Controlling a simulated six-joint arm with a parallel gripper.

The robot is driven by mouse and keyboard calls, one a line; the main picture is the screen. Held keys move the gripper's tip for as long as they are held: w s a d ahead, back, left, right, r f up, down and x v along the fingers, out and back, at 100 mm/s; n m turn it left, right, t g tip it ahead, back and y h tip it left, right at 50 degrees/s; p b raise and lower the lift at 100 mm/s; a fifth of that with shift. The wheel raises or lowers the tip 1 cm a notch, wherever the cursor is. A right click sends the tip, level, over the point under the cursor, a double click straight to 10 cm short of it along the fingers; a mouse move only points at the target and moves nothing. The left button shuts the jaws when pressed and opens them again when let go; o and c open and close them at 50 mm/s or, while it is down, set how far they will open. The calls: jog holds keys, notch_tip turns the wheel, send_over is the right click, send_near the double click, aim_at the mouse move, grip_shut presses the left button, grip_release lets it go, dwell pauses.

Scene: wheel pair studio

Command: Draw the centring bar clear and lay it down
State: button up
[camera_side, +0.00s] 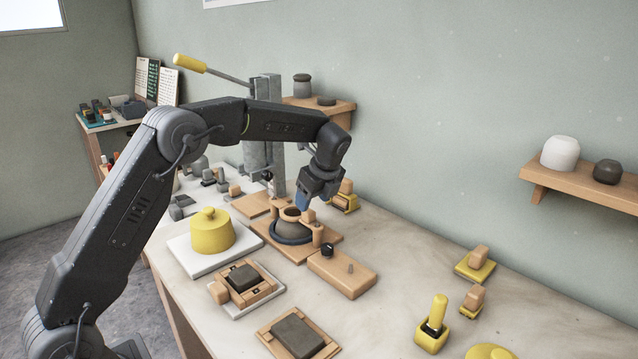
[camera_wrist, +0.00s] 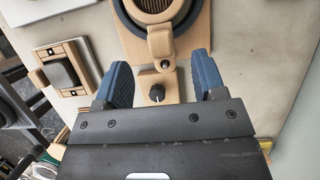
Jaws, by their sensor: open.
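My gripper (camera_side: 304,203) is open and empty above the near edge of the wheel. In the wrist view my two blue fingers (camera_wrist: 163,80) stand wide apart. A wooden piece with a rounded end (camera_wrist: 160,45) lies at the rim of the wheel, ahead of and between the fingertips, not gripped. It may be the centring bar; I cannot tell for certain. My gripper partly hides the pot in the side view.
A wooden box with a black knob (camera_side: 327,249) stands right of the wheel. A yellow lidded pot (camera_side: 211,231) sits on a white slab. Framed grey slabs (camera_side: 298,336) lie nearer the front. A lever press (camera_side: 264,150) stands behind.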

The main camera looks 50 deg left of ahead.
aim_at(309, 211)
jog(key=x, duration=0.6)
jog(key=shift+r, duration=0.1)
jog(key=shift+r, duration=0.1)
jog(key=c, duration=1.1)
